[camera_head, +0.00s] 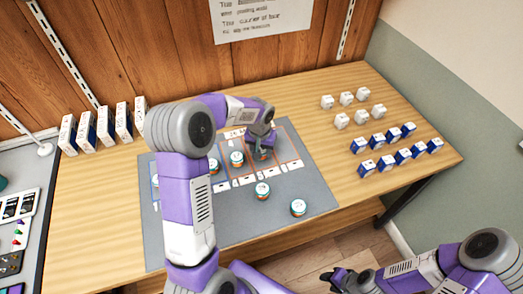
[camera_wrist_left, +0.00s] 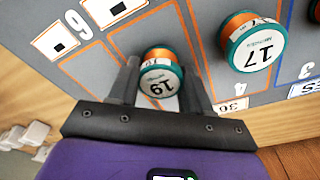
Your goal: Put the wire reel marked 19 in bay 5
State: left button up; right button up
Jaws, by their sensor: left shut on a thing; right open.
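The wire reel marked 19 (camera_wrist_left: 160,84) has a teal rim and orange winding. My left gripper (camera_wrist_left: 161,72) is shut on it, one finger on each side. Whether the reel touches the mat cannot be told. In the head view my left gripper (camera_head: 262,140) is at the back right of the grey mat (camera_head: 225,222). My right gripper (camera_head: 340,279) is open and empty, off the table's front.
The reel marked 17 (camera_wrist_left: 253,48) stands in the neighbouring bay. Two loose reels (camera_head: 262,190) (camera_head: 298,207) stand at the mat's front. White boxes (camera_head: 345,99) and blue boxes (camera_head: 386,163) fill the table's right. Tall boxes (camera_head: 104,127) line the back left.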

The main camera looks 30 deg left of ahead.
pick_arm(q)
jog(key=shift+f, duration=0.2)
jog(key=o, duration=1)
jog(key=shift+r, duration=0.1)
jog(key=shift+o, duration=0.2)
jog(key=shift+r, duration=0.55)
notch_tip(320, 180, up, 11)
jog(key=s+p, duration=0.1)
jog(key=p, duration=0.2)
jog(key=shift+s+d, duration=0.2)
jog(key=shift+r, duration=0.1)
